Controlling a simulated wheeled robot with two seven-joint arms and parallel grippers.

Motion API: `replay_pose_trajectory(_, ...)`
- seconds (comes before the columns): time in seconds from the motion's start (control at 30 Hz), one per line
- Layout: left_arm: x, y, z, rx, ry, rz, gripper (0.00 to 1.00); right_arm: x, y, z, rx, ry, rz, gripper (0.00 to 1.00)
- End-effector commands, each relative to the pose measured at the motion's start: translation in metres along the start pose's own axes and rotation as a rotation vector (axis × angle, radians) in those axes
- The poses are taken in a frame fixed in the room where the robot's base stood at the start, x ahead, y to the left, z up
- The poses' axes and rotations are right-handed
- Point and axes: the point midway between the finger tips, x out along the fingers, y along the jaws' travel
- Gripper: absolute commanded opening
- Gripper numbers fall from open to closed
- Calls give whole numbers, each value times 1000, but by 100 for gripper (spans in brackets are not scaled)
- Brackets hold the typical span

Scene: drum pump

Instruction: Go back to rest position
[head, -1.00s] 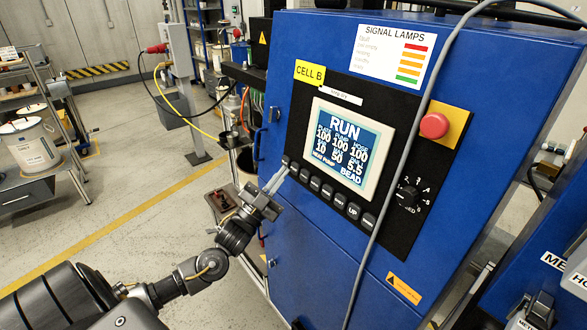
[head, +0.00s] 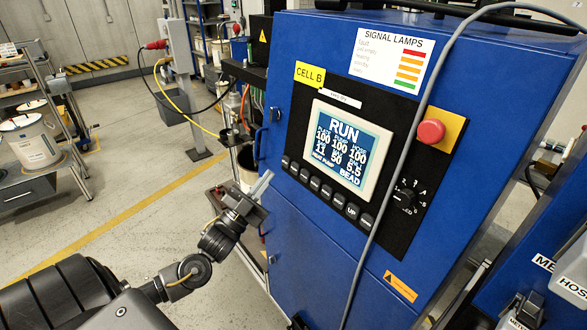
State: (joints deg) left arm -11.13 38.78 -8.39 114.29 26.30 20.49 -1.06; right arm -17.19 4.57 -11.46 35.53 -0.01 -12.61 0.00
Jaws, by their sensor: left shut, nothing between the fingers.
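My left gripper (head: 262,186) is shut and empty. It hangs in front of the left edge of the blue cabinet (head: 300,235), to the left of the button row and apart from it. The screen (head: 341,150) on the black panel reads RUN, with several numbers and the word BEAD. The row of dark buttons (head: 327,193) runs below the screen, uncovered. A red button (head: 431,131) on a yellow plate and a rotary knob (head: 405,196) sit to the right. My right gripper is not in view.
A grey hose (head: 384,170) hangs across the cabinet front. A cart with white buckets (head: 31,140) stands at the far left. Another blue unit (head: 520,270) is at the lower right. The floor (head: 120,195) between cart and cabinet is clear.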

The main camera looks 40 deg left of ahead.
Motion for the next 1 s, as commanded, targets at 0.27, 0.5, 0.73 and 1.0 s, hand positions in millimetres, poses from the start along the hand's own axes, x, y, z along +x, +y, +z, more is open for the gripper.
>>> replay_pose_trajectory(0.27, 0, 0, 0, 0, 0, 0, 0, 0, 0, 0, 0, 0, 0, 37)
replay_pose_trajectory(0.5, -3, 6, 20, -1, -73, 25, 0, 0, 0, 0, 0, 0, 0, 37)
replay_pose_trajectory(0.73, -69, 43, 146, 22, -446, 133, 0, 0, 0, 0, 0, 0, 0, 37)
replay_pose_trajectory(1.0, -238, 112, 271, -19, -965, 263, 0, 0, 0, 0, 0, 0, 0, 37)
